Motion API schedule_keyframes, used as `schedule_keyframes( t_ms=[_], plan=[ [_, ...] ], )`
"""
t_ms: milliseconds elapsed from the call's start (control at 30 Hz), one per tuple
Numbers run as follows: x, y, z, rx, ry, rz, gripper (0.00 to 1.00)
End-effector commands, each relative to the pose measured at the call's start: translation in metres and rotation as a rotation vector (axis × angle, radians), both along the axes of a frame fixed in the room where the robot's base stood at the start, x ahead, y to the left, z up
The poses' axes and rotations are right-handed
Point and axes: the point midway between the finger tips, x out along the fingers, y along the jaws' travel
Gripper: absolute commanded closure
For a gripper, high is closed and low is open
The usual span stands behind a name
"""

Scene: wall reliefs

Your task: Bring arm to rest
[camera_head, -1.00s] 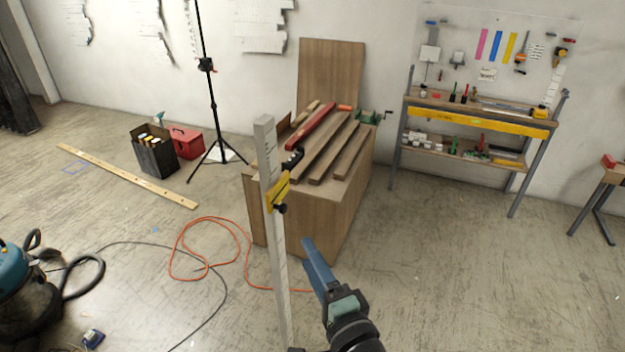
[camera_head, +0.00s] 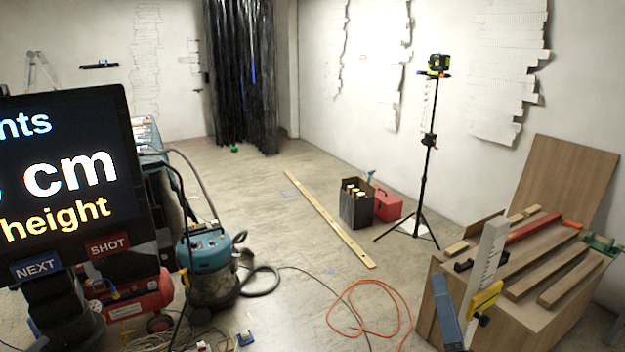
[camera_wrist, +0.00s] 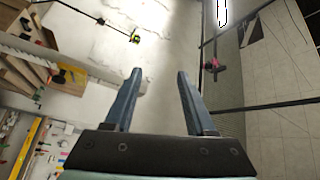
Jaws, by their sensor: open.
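My gripper (camera_wrist: 155,98) is open and empty in the wrist view, its two blue-grey fingers spread apart with nothing between them. In the head view only a blue part of my gripper (camera_head: 446,312) shows at the lower right, in front of the wooden workbench (camera_head: 560,312); its fingertip gap is not clear there. A pale upright measuring staff (camera_head: 488,255) with a yellow slider (camera_head: 485,299) stands close beside it.
A black tripod (camera_head: 428,180) carries a laser level (camera_head: 438,63). A blue vacuum cleaner (camera_head: 208,255), a red compressor (camera_head: 140,300) and a large screen (camera_head: 65,190) fill the left. An orange hose (camera_head: 372,310) and a long plank (camera_head: 330,222) lie on the floor.

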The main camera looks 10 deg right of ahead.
Motion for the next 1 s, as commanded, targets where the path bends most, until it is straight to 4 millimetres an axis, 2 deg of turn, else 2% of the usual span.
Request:
schedule_keyframes(
  t_ms=[33,133,233,300,400,500,600,700,1000],
  plan=[
    [0.010,0.025,0.038,-0.116,-0.035,0.019,0.44],
    [0.018,0.068,0.102,-0.339,-0.095,0.018,0.44],
    [0.012,0.111,0.166,-0.552,-0.172,-0.016,0.44],
    [0.000,0.139,0.210,-0.689,-0.232,-0.061,0.44],
    [-0.026,0.172,0.263,-0.851,-0.315,-0.146,0.44],
    [-0.053,0.195,0.302,-0.961,-0.380,-0.235,0.44],
    [-0.074,0.207,0.325,-1.024,-0.419,-0.303,0.44],
    [-0.085,0.212,0.336,-1.055,-0.437,-0.340,0.44],
    [-0.087,0.213,0.338,-1.061,-0.439,-0.351,0.44]
  ],
)
